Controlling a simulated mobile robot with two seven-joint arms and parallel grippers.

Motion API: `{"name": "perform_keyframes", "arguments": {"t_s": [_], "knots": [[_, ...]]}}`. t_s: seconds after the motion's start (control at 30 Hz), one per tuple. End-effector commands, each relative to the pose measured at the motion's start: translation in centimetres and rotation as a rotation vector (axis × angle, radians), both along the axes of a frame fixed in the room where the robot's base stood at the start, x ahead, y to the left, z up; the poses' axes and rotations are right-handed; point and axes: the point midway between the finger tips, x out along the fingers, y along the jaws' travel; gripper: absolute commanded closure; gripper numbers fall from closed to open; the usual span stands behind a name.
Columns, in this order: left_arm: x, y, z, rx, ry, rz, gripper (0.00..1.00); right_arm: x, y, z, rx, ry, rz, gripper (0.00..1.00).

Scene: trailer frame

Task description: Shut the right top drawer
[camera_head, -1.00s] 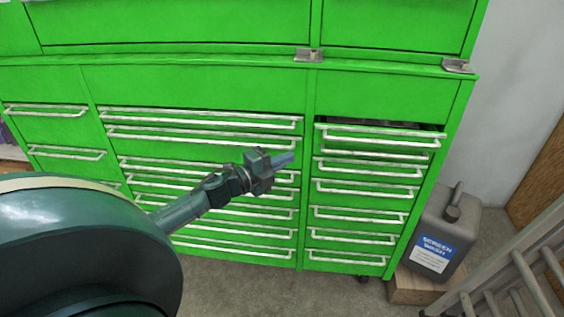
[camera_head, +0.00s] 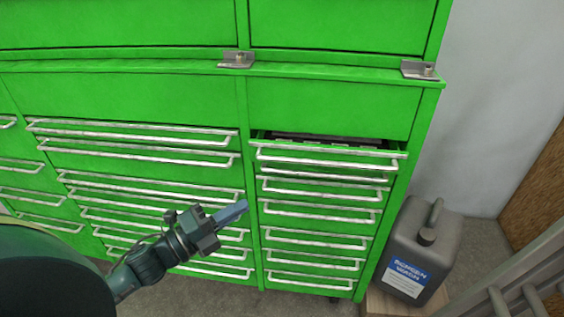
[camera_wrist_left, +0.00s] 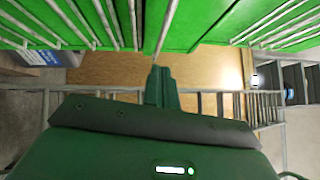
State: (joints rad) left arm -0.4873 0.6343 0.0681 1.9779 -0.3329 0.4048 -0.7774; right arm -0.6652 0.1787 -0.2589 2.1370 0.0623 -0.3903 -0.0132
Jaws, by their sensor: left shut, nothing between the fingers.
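The right top drawer (camera_head: 328,153) is the uppermost one in the right column of the green cabinet. It stands partly open, with a dark gap above its front where some contents show. A white bar handle runs along its front. My left gripper (camera_head: 236,210) is shut and empty, below and left of that drawer, in front of the middle column's right end. It points right, apart from the drawer. In the left wrist view the shut fingers (camera_wrist_left: 160,84) show at the centre, with green drawer fronts and white handles above. My right gripper is not in view.
A grey screen wash can (camera_head: 416,255) stands on a wooden block at the right of the cabinet. A ladder (camera_head: 510,275) leans at the lower right. Metal brackets (camera_head: 238,59) sit on the cabinet ledge. Other drawers below look closed.

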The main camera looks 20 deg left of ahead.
Motion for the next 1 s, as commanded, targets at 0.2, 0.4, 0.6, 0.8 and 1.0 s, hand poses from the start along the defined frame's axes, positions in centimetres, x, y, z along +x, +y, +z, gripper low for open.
{"name": "perform_keyframes", "arguments": {"t_s": [0.2, 0.4, 0.6, 0.8, 1.0], "knots": [[0.0, -0.6, 0.3, 0.001, -0.012, -0.006, 1.0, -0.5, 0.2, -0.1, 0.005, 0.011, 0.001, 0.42], [2.5, -2.0, 0.8, 0.001, -0.014, -0.007, 1.0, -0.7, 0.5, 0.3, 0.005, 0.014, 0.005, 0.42], [5.9, -3.8, 1.4, 0.0, -0.015, -0.006, 1.0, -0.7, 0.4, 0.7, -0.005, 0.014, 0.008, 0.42], [9.1, -5.0, 1.9, 0.004, -0.013, -0.003, 1.0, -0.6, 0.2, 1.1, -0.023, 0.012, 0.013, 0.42], [11.3, -4.3, 2.2, 0.002, -0.011, -0.004, 1.0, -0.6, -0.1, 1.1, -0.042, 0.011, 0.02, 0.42]]}}
